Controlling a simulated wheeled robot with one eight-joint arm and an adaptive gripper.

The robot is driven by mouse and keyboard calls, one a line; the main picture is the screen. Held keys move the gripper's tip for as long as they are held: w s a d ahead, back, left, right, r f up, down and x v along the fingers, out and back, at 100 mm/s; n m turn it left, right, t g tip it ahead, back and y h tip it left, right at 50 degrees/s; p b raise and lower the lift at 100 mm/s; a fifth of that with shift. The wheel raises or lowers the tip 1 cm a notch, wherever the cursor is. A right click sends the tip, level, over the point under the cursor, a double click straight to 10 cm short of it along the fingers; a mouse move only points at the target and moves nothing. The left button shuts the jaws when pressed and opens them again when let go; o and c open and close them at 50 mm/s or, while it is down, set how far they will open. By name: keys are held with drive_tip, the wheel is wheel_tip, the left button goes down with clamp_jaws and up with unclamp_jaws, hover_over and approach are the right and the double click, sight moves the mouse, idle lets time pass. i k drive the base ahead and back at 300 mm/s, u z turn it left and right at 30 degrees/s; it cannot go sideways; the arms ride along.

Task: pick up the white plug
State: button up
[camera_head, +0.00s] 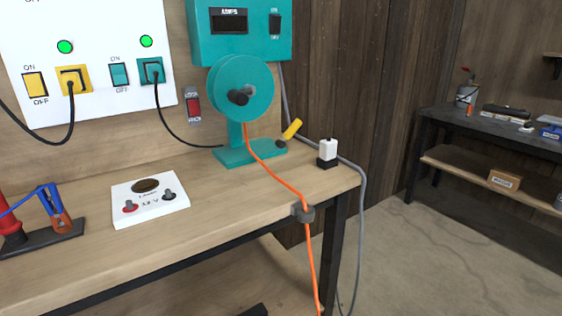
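The white plug (328,149) stands upright at the right end of the wooden bench (215,212). Its lower part sits in or on a small black base (327,163); I cannot tell how deep it goes. A grey cable (357,215) passes close behind it and hangs off the bench's right end. My gripper is not in view.
A teal winch (242,95) with a yellow-handled crank (291,130) stands left of the plug. An orange rope (275,177) runs from it over the front edge through a dark guide (304,214). A white meter box (150,200) lies further left. A dark table (495,135) stands at right.

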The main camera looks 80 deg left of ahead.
sight(328, 149)
drive_tip(key=u, duration=3)
drive_tip(key=k, duration=1.05)
drive_tip(key=z, duration=1)
drive_tip(key=i, duration=1.8)
drive_tip(key=u, duration=0.55)
